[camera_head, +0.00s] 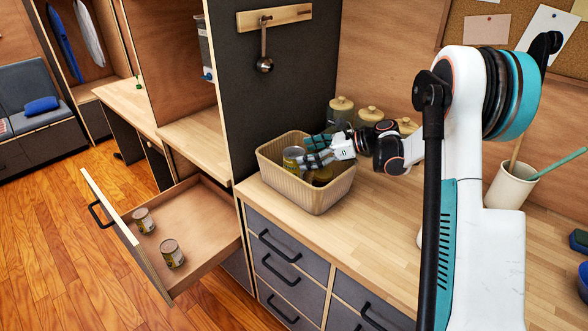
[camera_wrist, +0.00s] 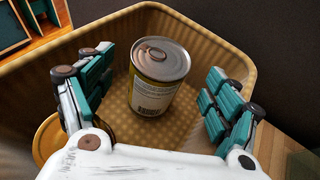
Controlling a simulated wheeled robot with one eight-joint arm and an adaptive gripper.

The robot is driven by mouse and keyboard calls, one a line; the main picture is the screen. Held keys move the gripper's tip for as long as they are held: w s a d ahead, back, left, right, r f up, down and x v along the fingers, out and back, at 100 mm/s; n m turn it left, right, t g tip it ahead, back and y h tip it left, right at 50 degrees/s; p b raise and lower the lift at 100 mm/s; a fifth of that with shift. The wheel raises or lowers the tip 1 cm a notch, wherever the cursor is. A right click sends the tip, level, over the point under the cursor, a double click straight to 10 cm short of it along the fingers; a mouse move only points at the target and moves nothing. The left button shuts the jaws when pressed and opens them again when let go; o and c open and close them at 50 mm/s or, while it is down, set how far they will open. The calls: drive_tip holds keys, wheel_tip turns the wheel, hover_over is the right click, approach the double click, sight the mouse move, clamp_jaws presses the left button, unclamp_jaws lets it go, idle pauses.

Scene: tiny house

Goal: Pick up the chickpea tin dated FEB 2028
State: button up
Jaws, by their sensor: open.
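A tin with a silver lid and a white and yellow label stands upright in the tan basket (camera_head: 318,200). In the wrist view this tin (camera_wrist: 154,95) is between the two fingers of my gripper (camera_wrist: 163,78), with a gap on each side. In the head view the tin (camera_head: 292,158) is at the basket's left side, beside my gripper (camera_head: 311,150). A second gold-rimmed tin (camera_wrist: 46,138) is in the basket, partly hidden under my gripper. Two more tins, (camera_head: 143,220) and (camera_head: 172,254), stand in the open drawer. No date is readable on any tin.
The open drawer (camera_head: 205,222) juts out left of the counter (camera_head: 400,225). Glass jars (camera_head: 341,108) with wooden lids stand behind the basket. A white cup (camera_head: 508,188) with utensils stands on the right.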

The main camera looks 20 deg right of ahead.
sight(294, 155)
drive_tip(key=b+x, duration=0.1)
drive_tip(key=x, duration=0.4)
drive_tip(key=shift+r, duration=0.15)
drive_tip(key=c, duration=1.5)
